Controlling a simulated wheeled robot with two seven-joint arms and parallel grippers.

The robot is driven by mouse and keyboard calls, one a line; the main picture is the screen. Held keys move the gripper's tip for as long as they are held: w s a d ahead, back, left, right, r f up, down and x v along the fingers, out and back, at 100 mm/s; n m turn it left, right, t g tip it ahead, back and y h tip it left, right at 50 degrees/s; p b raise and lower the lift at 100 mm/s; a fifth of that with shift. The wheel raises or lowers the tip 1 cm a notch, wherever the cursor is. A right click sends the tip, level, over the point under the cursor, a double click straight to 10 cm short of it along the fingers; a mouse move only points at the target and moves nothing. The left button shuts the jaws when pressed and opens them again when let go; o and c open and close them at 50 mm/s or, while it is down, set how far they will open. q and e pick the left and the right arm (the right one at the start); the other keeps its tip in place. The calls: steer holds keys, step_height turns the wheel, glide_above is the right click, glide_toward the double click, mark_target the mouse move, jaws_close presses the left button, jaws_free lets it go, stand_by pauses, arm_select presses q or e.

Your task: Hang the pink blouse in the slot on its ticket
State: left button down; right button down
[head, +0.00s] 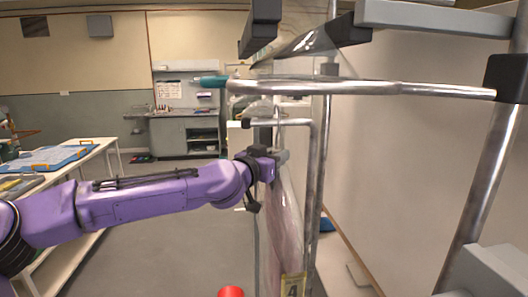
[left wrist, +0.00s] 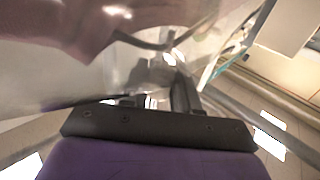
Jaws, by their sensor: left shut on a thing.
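The pink blouse (head: 287,225) hangs in a clear cover under my left gripper (head: 278,158) in the head view. The gripper is shut at the neck of its hanger, below the hook (head: 279,112). A yellow ticket (head: 293,286) shows on the lower part of the cover; its dark mark looks like a 4. The metal rail (head: 330,88) crosses above the gripper. I cannot tell whether the hook touches it. In the left wrist view, the blurred pink blouse (left wrist: 60,32) under shiny film lies just beyond my gripper (left wrist: 155,102). My right gripper is out of view.
Upright metal posts (head: 318,180) stand just right of the blouse. Another covered garment (head: 312,40) shows above the rail. A red round object (head: 230,292) is at the bottom edge. A white table (head: 105,148) stands at left; the floor between is open.

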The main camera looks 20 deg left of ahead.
arm_select(q)
steer(key=shift+r, duration=0.4)
steer(key=shift+f, duration=0.1)
steer(key=shift+s+d, duration=0.5)
steer(key=shift+s, duration=0.65)
steer(key=shift+s+d, duration=0.45)
steer(key=shift+s, duration=0.75)
steer(key=shift+s+d, duration=0.5)
steer(key=shift+s, duration=0.65)
